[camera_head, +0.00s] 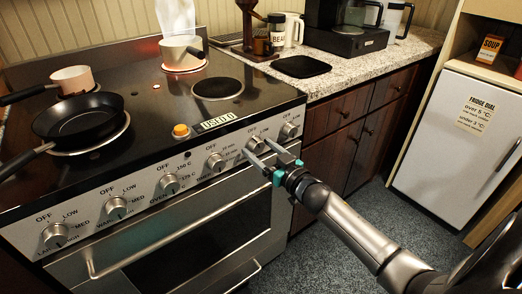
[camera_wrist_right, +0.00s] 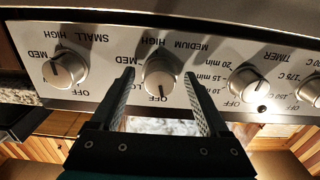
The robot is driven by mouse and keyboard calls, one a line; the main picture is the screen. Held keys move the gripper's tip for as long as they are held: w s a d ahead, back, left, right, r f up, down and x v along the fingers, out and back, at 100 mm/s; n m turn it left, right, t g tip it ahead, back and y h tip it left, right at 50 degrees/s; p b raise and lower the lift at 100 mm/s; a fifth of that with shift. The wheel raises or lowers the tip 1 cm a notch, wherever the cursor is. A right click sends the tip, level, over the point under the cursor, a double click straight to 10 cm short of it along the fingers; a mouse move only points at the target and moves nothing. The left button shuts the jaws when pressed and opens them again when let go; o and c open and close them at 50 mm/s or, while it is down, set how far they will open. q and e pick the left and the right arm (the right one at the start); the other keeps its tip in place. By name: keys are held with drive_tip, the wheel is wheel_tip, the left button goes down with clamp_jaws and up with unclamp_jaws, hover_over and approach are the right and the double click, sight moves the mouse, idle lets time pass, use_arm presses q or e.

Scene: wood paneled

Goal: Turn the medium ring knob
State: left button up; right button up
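The medium ring knob (camera_wrist_right: 160,76) is a round silver knob on the stove's front panel. In the wrist view it appears upside down, labelled MEDIUM, and its dark mark points toward OFF. It also shows in the head view (camera_head: 255,145), partly behind my gripper. My right gripper (camera_head: 263,155) is open at the panel. In the wrist view its two fingers (camera_wrist_right: 162,88) lie to either side of the knob, with gaps to it. I cannot tell how far the fingertips are from the panel. My left gripper is not in view.
The small ring knob (camera_wrist_right: 65,70) and the timer knob (camera_wrist_right: 246,84) flank the medium knob closely. The oven handle (camera_head: 170,232) runs below the panel. A black frying pan (camera_head: 78,118) and two pots stand on the hob. A granite counter (camera_head: 350,68) is to the right.

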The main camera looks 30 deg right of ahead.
clamp_jaws()
idle(0.4)
